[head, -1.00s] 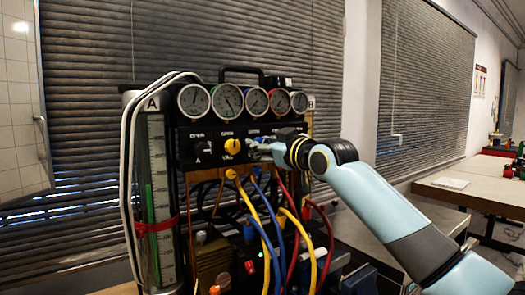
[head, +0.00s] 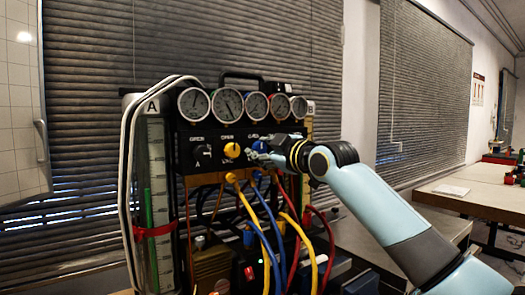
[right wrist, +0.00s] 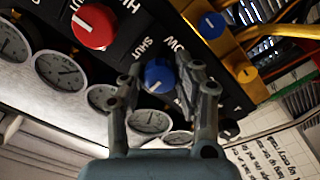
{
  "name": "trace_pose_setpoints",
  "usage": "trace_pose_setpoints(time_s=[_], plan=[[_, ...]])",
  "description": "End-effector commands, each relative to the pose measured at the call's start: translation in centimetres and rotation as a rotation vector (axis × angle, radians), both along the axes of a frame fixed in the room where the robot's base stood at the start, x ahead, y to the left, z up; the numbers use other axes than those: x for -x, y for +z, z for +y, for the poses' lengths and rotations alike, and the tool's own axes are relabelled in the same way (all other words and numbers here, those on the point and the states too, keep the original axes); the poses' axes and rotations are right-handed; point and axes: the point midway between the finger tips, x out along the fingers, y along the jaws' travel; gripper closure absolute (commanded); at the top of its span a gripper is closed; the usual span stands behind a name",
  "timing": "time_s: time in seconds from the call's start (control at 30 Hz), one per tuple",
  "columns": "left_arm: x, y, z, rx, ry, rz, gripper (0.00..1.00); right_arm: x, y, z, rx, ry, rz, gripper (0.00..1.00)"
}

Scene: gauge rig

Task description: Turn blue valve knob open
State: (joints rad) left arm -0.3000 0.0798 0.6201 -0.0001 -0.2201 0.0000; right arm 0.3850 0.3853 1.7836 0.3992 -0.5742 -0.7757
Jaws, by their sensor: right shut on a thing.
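The blue valve knob (right wrist: 158,74) sits on the black panel between the fingers of my right gripper (right wrist: 157,80) in the right wrist view. The fingers are shut on it, one on each side. A pale mark shows on the knob's lower part, and the word SHUT is printed beside it. In the head view a bit of the blue knob (head: 259,146) shows just above the tips of my right gripper (head: 257,155), whose arm comes in from the right. The rest of the knob is hidden there. My left gripper is not in view.
A yellow knob (head: 232,150) is close left of the gripper, with a black knob (head: 203,154) farther left. A red knob (right wrist: 95,26) shows in the wrist view. Several gauges (head: 228,103) line the top. Coloured hoses (head: 265,235) hang below the panel.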

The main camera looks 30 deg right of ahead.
Motion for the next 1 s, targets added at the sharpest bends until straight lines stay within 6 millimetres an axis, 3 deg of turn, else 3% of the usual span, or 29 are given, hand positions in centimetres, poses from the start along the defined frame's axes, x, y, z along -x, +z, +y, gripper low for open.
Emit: trace_pose_setpoints(time_s=[0.27,0.3,0.43,0.77,0.87,1.0], plan=[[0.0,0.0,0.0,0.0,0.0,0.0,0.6,0.0,-0.2,0.0,0.0,0.0,0.004,1.0],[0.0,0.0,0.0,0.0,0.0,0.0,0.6,0.0,-0.2,0.0,0.0,0.0,0.004,0.63],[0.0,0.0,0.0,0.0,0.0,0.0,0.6,0.0,-0.1,0.0,0.0,0.0,0.003,0.46],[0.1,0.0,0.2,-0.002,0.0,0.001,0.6,0.3,-0.1,-0.1,0.001,-0.001,0.002,0.45],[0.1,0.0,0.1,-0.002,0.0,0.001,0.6,1.4,-0.2,-0.2,0.005,-0.001,0.002,0.45],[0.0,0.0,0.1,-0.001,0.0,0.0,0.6,4.4,-0.3,-0.5,0.009,-0.001,0.004,0.45]])
